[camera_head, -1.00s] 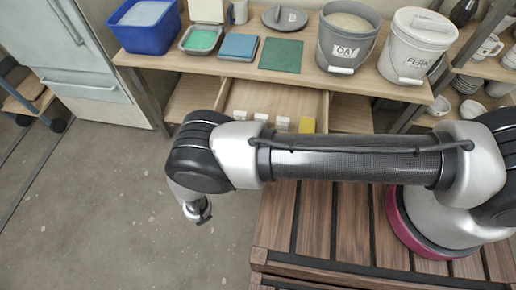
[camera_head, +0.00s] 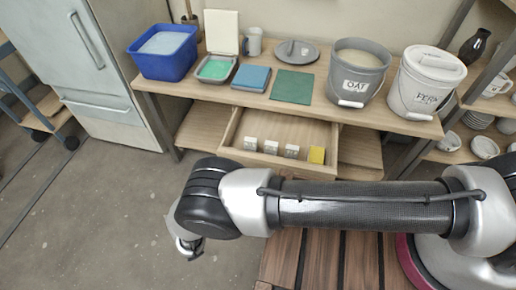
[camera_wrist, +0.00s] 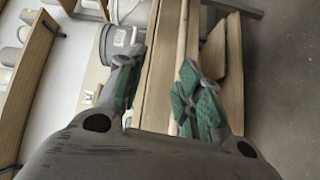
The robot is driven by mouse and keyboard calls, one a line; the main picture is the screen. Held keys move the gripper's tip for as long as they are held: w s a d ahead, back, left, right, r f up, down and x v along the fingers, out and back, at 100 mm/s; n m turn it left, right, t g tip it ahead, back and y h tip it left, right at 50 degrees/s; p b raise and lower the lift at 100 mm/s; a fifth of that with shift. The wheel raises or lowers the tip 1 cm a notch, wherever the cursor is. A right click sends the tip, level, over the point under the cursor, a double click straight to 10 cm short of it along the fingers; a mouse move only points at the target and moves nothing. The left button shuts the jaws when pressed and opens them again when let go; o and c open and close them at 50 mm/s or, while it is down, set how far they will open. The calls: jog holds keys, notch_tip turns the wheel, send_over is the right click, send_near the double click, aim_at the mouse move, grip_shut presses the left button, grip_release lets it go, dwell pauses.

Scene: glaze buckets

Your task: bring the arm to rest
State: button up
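My arm stretches across the lower part of the head view, bent at the elbow on the left. Below the elbow, a small part of my wrist end shows in the head view, but the fingers cannot be made out there. In the wrist view my gripper (camera_wrist: 160,82) has its two green-padded fingers spread apart, with nothing between them. Behind the fingers are the bench edge and a grey bucket. The gripper is apart from the bench things.
An open drawer (camera_head: 235,128) with small white blocks and a yellow block juts from the bench (camera_head: 395,122). An open OAT bucket (camera_head: 352,88) and a lidded FERN bucket (camera_head: 412,98) stand on top. A blue tub (camera_head: 165,62) is at left.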

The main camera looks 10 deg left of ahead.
jog(key=s+d+f+n+g, duration=0.2)
jog(key=d+n+g, duration=0.2)
jog(key=d+n, duration=0.3)
jog(key=w+d+r+m+g+y, duration=0.1)
jog(key=w+d+r+g+y, duration=0.3)
jog(key=r, duration=0.7)
jog(key=w+d+r+m+g+y, duration=0.15)
jog(key=w+d+r+g, duration=0.35)
jog(key=r, duration=0.6)
jog(key=w+d+r+m+g+y, duration=0.25)
jog(key=d+r, duration=0.35)
jog(key=r, duration=0.6)
jog(key=s+d+r+m+t+y, duration=0.1)
jog(key=s+d+r+m+t, duration=0.1)
jog(key=d+r, duration=0.4)
jog(key=s+d+r+m+t+y, duration=0.2)
jog(key=d+r, duration=0.4)
jog(key=d, duration=0.6)
jog(key=s+d+r+m+t+y, duration=0.2)
jog(key=s+d+r+m+t, duration=0.1)
jog(key=d+r+m, duration=0.2)
jog(key=d+r, duration=0.2)
jog(key=d, duration=0.2)
jog(key=shift+s+m, duration=0.3)
jog(key=shift+s, duration=0.05)
